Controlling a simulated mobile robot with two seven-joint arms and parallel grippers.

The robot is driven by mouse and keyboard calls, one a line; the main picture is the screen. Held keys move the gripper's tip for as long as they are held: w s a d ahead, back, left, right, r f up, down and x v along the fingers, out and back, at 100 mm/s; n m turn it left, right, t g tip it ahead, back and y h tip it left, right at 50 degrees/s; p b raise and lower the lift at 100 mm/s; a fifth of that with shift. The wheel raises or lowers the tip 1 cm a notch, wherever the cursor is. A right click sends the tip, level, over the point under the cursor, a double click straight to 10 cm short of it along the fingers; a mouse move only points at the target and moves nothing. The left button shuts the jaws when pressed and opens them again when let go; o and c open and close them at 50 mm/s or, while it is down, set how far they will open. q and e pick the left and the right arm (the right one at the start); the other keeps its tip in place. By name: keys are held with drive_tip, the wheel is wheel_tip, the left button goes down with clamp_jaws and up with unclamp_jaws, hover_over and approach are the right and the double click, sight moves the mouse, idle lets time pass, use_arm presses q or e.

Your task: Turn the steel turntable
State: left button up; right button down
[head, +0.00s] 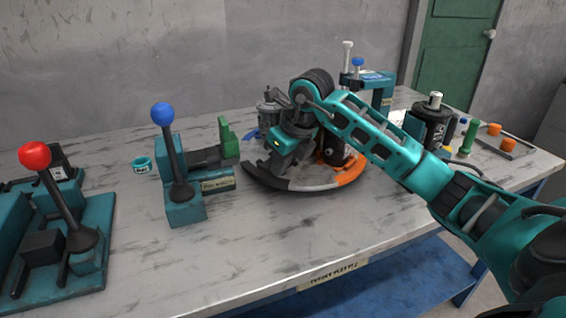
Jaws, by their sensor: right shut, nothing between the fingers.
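The steel turntable (302,185) is a low round plate in the middle of the bench. Its visible rim has dark, grey and orange sections. My right arm reaches in from the right, and its wrist bends down over the turntable. My right gripper (266,171) is at the left front part of the plate, shut and empty. I cannot tell whether its fingertips touch the plate. A dark cylindrical part (336,152) stands on or just behind the plate, partly hidden by my arm. A grey metal part (269,108) shows behind the wrist. My left gripper is not in view.
A blue-knobbed lever (162,114) on a teal vise-like fixture stands left of the turntable. A red-knobbed lever (35,156) is at far left. A teal press (376,79), a dark cylinder (434,118) and orange blocks (508,145) are at right. The bench front (300,235) is clear.

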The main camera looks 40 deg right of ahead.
sight(261, 166)
drive_tip(key=shift+w+a, duration=0.1)
drive_tip(key=shift+w, duration=0.05)
drive_tip(key=shift+w+a+r+m+h+p, duration=0.1)
drive_tip(key=shift+w+a+m+h+p, duration=0.1)
drive_tip(key=shift+w+a+m+p, duration=0.25)
drive_tip(key=shift+w+a+r+m+h+p, duration=0.1)
drive_tip(key=shift+w+m+h+p, duration=0.15)
drive_tip(key=shift+w+m, duration=0.35)
drive_tip(key=shift+w+a+f+m+h+p, duration=0.1)
drive_tip(key=shift+w+a+m+h+p, duration=0.05)
drive_tip(key=shift+w+m, duration=0.25)
drive_tip(key=shift+w+a+f+m+h+p, duration=0.15)
drive_tip(key=shift+w+m, duration=0.1)
drive_tip(key=shift+w, duration=0.15)
drive_tip(key=shift+w+a, duration=0.1)
drive_tip(key=shift+w, duration=0.95)
